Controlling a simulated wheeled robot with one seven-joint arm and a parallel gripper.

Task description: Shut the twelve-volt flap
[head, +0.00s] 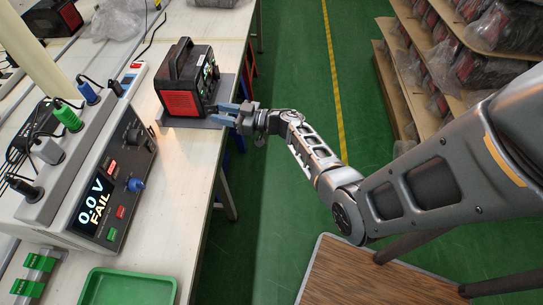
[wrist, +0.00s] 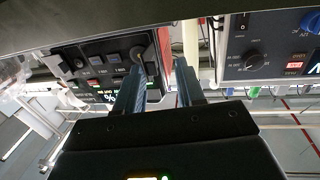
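The power station (head: 182,84), a black box with a carry handle and a red side, stands on a grey plate (head: 233,92) on the bench. Its front panel (wrist: 98,62) shows tilted in the wrist view, with several ports, buttons and a lit display. A round dark fitting (wrist: 139,53) lies near one fingertip; I cannot tell whether it is the twelve-volt flap or its socket. My gripper (head: 214,113) is at the panel's lower edge in the head view. In the wrist view my gripper (wrist: 158,66) has its two blue fingers apart, with nothing visible between them. Contact is unclear.
A tester (head: 105,190) reading 0.0 V FAIL and a power strip (head: 75,145) with plugs stand on the near bench. A green tray (head: 127,288) is at the bottom. Shelves (head: 465,60) are at the right.

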